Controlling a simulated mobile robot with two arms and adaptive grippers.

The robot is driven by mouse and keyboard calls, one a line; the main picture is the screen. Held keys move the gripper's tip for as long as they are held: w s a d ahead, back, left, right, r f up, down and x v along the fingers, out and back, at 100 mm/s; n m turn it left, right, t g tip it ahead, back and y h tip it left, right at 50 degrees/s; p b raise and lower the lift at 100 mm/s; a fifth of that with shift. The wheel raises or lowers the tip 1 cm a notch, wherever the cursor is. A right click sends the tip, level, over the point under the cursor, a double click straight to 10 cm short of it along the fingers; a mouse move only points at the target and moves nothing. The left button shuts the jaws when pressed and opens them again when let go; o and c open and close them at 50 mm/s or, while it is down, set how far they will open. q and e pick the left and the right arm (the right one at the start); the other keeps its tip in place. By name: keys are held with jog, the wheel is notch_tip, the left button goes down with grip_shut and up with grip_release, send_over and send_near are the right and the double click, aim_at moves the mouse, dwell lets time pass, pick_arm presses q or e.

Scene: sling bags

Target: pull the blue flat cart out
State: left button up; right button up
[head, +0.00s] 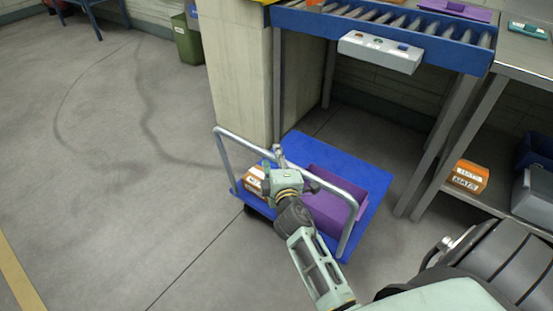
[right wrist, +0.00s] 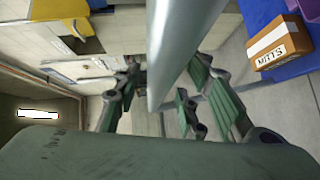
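The blue flat cart (head: 368,172) stands on the floor, partly under the roller conveyor. Its grey tubular handle (head: 235,142) rises at the near side. The cart carries a purple bin (head: 330,205) and an orange-and-white box (head: 254,180), partly hidden by my right arm. My right gripper (head: 277,158) is at the handle bar. In the right wrist view the metal bar (right wrist: 178,40) runs between the spread fingers, with gaps visible on both sides; the gripper (right wrist: 160,95) looks open around or beside it. My left gripper is not in view.
A concrete pillar (head: 240,70) stands close behind the cart's left side. The blue conveyor (head: 480,62) has grey legs beside the cart. A metal shelf (head: 480,202) at right holds an orange box (head: 468,176). The floor (head: 110,190) at left is clear.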

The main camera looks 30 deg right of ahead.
jog(key=shift+s+a, duration=0.1)
jog(key=shift+s, duration=0.15)
jog(key=v, duration=0.7)
dwell(0.3)
